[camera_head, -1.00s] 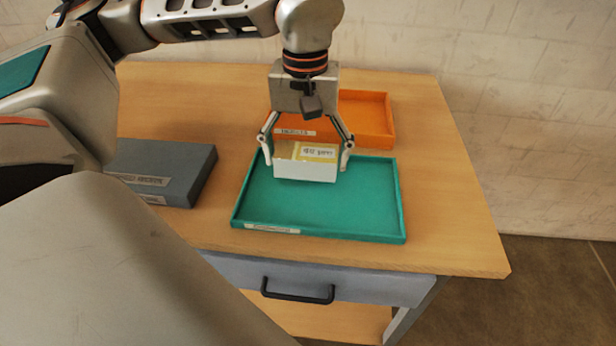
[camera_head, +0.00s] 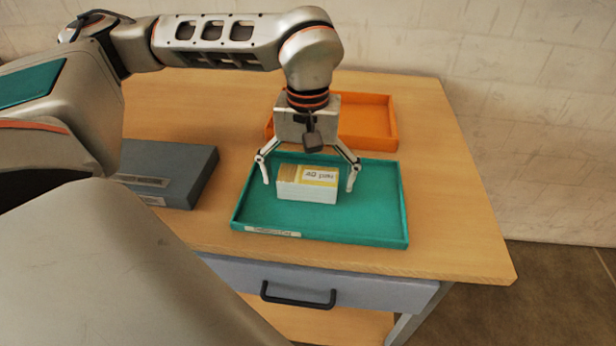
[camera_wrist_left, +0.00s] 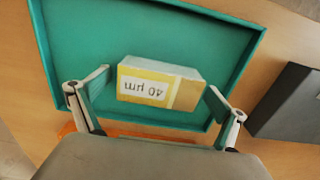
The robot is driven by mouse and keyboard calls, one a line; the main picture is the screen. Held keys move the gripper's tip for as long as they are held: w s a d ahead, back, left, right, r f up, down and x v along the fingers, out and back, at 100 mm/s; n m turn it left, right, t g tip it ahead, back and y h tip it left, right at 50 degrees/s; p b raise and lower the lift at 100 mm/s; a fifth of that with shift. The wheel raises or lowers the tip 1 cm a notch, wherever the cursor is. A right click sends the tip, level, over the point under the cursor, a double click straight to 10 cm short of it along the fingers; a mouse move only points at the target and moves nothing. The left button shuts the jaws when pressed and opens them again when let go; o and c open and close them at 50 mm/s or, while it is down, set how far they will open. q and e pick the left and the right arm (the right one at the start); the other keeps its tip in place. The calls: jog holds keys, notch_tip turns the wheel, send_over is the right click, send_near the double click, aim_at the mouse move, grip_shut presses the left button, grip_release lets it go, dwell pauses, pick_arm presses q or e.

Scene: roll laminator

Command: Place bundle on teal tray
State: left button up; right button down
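The bundle (camera_head: 308,184) is a white block with a yellow and tan top and a label. It lies in the teal tray (camera_head: 350,229), toward its back. My left gripper (camera_head: 310,187) is above the tray with its fingers spread on either side of the bundle, with gaps visible. In the left wrist view the bundle (camera_wrist_left: 158,84) sits on the tray floor, between the open fingertips (camera_wrist_left: 158,83), reading "40 µm" upside down. My right gripper is not in view.
An orange tray (camera_head: 368,122) stands behind the teal tray. A dark grey box (camera_head: 165,172) with labels is at the left. The wooden table (camera_head: 450,215) is bare on the right. A grey drawer with a black handle (camera_head: 298,295) is below the front edge.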

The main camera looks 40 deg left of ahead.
aim_at(308, 175)
pick_arm(q)
jog(key=shift+r, duration=0.15)
notch_tip(308, 175, up, 12)
jog(key=p, duration=0.2)
dwell(0.5)
dwell(0.5)
